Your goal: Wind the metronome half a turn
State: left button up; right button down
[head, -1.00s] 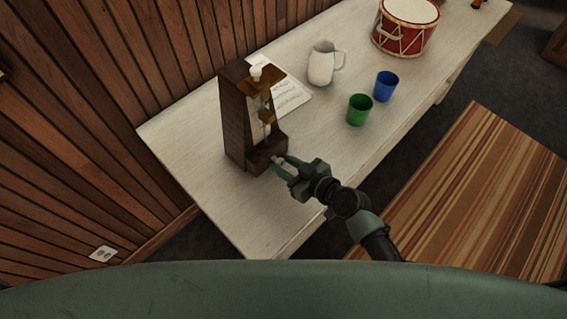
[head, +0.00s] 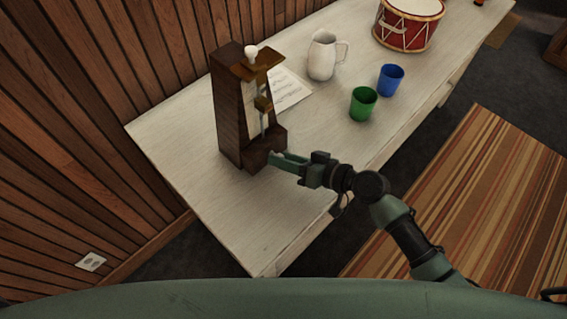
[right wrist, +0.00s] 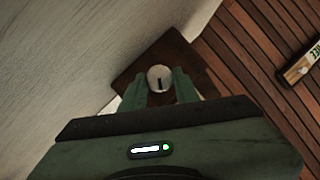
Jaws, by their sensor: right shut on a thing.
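The metronome (head: 229,115) stands upright on the table, a tall dark wooden case with a pale face, a pendulum rod and a white knob on top. My right gripper (head: 276,159) is at the low front of its base. In the right wrist view, the right gripper (right wrist: 160,90) has its two green fingers on either side of a round whitish winding knob (right wrist: 160,73) with a dark slot, shut on it. The brown case (right wrist: 188,62) shows behind the knob. In the head view the fingers mostly hide the knob. My left gripper is not in view.
The pale table (head: 200,185) is bare at its near left end. A sheet of music (head: 290,90), a white pitcher (head: 321,60), a green cup (head: 362,106), a blue cup (head: 390,80) and a red drum (head: 407,28) stand or lie farther along. A wood-panelled wall (head: 90,130) borders it.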

dwell(0.3)
jog(key=c, duration=1.1)
grip_release()
jog(key=shift+d, duration=0.1)
jog(key=b+v, duration=0.2)
jog(key=v, duration=0.5)
jog(key=shift+f, duration=0.2)
jog(key=shift+s+d+r, duration=0.2)
jog(key=shift+d+r, duration=0.05)
jog(key=shift+d, duration=0.05)
